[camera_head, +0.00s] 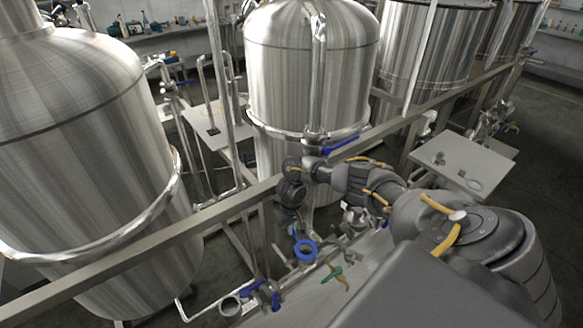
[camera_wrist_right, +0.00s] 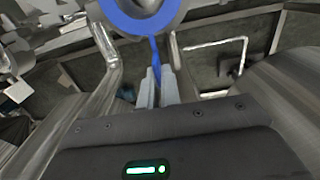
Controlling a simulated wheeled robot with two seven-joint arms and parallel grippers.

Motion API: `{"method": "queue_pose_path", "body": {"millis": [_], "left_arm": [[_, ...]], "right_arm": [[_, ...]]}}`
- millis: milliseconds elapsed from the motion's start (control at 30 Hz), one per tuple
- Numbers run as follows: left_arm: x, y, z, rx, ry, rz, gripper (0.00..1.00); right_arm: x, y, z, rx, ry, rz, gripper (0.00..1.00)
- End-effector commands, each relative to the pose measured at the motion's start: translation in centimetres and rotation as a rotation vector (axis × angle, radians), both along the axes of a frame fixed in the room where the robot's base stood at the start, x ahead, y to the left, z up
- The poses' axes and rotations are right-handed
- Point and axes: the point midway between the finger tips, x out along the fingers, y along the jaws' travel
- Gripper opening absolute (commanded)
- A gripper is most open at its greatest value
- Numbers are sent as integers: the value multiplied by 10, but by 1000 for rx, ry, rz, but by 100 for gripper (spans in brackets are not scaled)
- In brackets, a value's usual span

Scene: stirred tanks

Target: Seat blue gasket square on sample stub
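The blue gasket (camera_head: 305,250) is a ring below my right gripper (camera_head: 297,228) in the head view. In the right wrist view the ring (camera_wrist_right: 172,14) is at the top edge, partly cut off, and its narrow blue tab runs down between the close-set fingertips (camera_wrist_right: 158,82). The right gripper looks shut on this tab. An open round metal pipe end (camera_head: 231,305), possibly the sample stub, is at the lower left of the gasket in the head view, apart from it. I cannot confirm which fitting is the stub. My left gripper is not in view.
Large steel tanks (camera_head: 80,150) (camera_head: 310,75) stand at the left and behind. A metal rail (camera_head: 120,262) crosses in front of them. Blue-handled valves (camera_head: 262,294) and a green-handled valve (camera_head: 332,274) crowd the pipework near the gasket. A white table (camera_head: 462,160) stands at the right.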

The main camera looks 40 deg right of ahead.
Motion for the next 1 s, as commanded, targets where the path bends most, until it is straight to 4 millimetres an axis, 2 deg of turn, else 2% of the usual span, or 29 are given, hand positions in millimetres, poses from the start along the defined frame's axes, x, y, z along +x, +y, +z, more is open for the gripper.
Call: {"method": "queue_pose_path", "body": {"millis": [1000], "left_arm": [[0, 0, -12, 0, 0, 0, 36]], "right_arm": [[0, 0, -24, -1, 1, 0, 0]]}}
